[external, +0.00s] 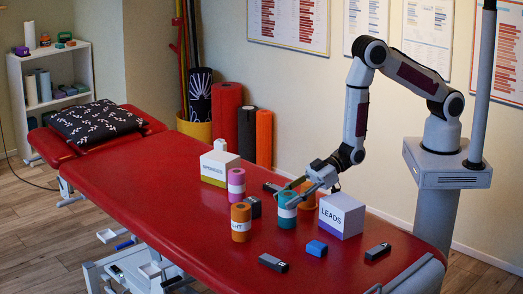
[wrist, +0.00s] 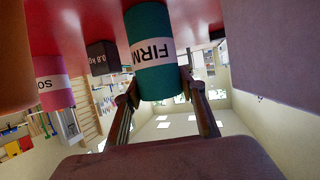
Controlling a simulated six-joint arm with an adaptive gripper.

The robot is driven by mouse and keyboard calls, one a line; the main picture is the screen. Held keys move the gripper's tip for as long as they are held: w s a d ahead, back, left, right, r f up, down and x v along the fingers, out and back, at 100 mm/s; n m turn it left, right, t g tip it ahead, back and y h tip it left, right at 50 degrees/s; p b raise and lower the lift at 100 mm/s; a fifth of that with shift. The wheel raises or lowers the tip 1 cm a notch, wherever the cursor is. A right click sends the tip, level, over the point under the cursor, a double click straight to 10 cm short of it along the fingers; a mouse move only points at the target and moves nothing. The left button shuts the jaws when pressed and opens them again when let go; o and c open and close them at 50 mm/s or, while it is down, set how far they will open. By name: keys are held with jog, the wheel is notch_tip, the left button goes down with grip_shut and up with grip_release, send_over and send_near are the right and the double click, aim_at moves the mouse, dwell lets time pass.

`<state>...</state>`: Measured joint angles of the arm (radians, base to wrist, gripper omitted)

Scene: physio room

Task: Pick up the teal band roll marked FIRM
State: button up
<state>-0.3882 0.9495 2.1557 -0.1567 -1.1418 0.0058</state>
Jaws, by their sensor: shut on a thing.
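The teal band roll (external: 287,211) with a white band stands upright on the red treatment table (external: 165,207). In the wrist view, which is upside down, the teal roll (wrist: 148,22) shows the word FIRM on its label. My gripper (external: 296,193) reaches it from the upper right. In the wrist view my gripper (wrist: 158,80) has one finger on each side of the roll and is shut on it. The roll's base appears at the red surface; I cannot tell whether there is a gap.
An orange roll (external: 241,224) and a pink roll (external: 236,184) stand to the left. A dark block (external: 254,206) is close by, marked 0.8 kg in the wrist view.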

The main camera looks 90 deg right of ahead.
jog(key=shift+r, duration=0.2)
jog(key=shift+r, duration=4.8)
